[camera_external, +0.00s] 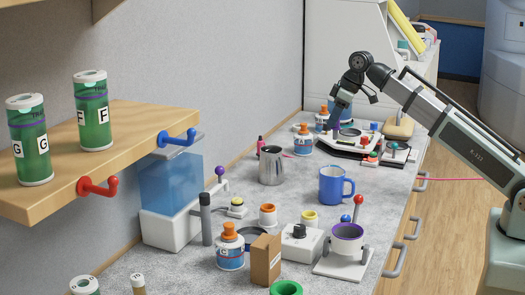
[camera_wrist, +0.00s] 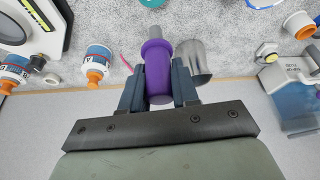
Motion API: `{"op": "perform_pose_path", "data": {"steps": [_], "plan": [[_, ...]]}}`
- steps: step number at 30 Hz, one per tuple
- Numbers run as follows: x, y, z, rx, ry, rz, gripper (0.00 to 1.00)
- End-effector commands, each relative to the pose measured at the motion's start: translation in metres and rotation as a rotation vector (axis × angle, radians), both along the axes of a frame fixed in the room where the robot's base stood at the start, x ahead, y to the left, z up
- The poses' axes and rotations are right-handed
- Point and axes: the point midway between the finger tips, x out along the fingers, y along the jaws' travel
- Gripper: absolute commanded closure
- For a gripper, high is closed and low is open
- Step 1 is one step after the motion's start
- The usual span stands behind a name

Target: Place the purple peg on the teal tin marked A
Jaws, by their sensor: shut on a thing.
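My gripper (camera_wrist: 158,80) is shut on the purple peg (camera_wrist: 158,68), with a finger on each side of it. A narrower grey part shows beyond the peg's far end. In the external view my gripper (camera_external: 340,103) hangs above the back of the bench, near the white device; the peg is not clear there. I cannot make out a teal tin marked A. Green tins marked G (camera_external: 30,140) and F (camera_external: 92,112) stand on the wooden shelf, and another green tin (camera_external: 85,286) is cut off at the bottom edge. A teal piece (camera_wrist: 150,3) shows at the wrist view's top edge.
A steel jug (camera_external: 271,166), a blue mug (camera_external: 336,185) and orange-capped bottles (camera_external: 303,141) stand on the bench. A white device (camera_external: 345,140) lies below my gripper. Bare bench shows between jug and mug. Red and blue hooks project from the shelf.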

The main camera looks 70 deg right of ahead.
Motion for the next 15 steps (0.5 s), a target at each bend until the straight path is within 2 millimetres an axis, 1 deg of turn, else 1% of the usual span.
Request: {"op": "perform_pose_path", "data": {"steps": [5,10,12,15], "plan": [[-0.001,0.000,-0.021,0.001,0.003,-0.005,1.00],[-0.001,0.000,-0.047,0.000,0.002,-0.004,1.00],[-0.001,0.000,-0.055,0.000,0.001,-0.004,1.00],[0.000,0.000,-0.061,-0.001,0.001,-0.004,1.00]]}}
